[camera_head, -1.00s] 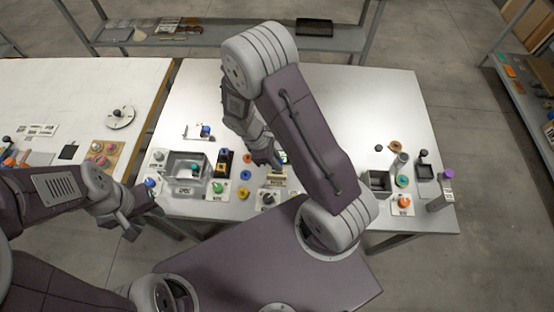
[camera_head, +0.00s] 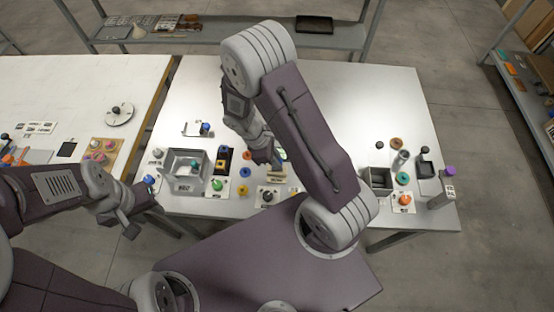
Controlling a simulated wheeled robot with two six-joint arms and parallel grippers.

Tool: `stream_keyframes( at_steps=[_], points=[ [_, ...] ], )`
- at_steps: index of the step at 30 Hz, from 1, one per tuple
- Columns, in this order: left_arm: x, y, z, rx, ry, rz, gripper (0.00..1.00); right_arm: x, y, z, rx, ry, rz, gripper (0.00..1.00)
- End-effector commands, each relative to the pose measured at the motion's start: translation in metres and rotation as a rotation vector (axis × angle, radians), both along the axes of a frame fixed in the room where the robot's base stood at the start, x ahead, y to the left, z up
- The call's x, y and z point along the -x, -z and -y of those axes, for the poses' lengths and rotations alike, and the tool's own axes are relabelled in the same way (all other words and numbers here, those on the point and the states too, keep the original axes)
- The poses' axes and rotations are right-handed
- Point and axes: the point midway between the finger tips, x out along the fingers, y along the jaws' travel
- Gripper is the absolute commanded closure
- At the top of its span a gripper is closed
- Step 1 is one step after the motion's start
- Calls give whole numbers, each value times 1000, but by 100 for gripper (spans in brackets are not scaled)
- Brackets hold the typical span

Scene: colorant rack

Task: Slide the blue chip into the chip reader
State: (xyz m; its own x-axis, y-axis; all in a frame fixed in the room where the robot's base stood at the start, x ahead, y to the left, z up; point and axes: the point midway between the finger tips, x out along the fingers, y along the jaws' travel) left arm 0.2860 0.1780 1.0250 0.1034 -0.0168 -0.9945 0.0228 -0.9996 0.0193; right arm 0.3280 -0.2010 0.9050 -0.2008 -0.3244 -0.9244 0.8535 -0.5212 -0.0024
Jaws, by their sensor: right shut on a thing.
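My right gripper (camera_head: 276,160) points down at the front middle of the grey table, just above and behind a small tan block that looks like the chip reader (camera_head: 277,175). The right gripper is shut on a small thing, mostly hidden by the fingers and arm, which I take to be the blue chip. A small bluish-green and white patch shows beside the fingertips; I cannot tell if it is part of the reader. I cannot tell whether the chip touches the slot. My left gripper (camera_head: 131,218) hangs low at the table's left front edge, its jaws unclear.
A grey tray (camera_head: 172,181), a dark stand with yellow (camera_head: 222,160), and loose orange, blue (camera_head: 245,172) and yellow rings lie left of the reader. A dark box (camera_head: 378,177), more rings and a purple-topped post (camera_head: 449,172) stand right. The table's back is clear.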

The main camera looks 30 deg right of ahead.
Motion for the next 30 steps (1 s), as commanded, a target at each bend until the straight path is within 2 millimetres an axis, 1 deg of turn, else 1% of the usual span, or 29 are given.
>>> stream_keyframes(
  at_steps=[30],
  points=[
    [0, -5, 0, 0, 0, 0, 64, 0, 0, 0, 0, 0, 0, 100]
  ],
)
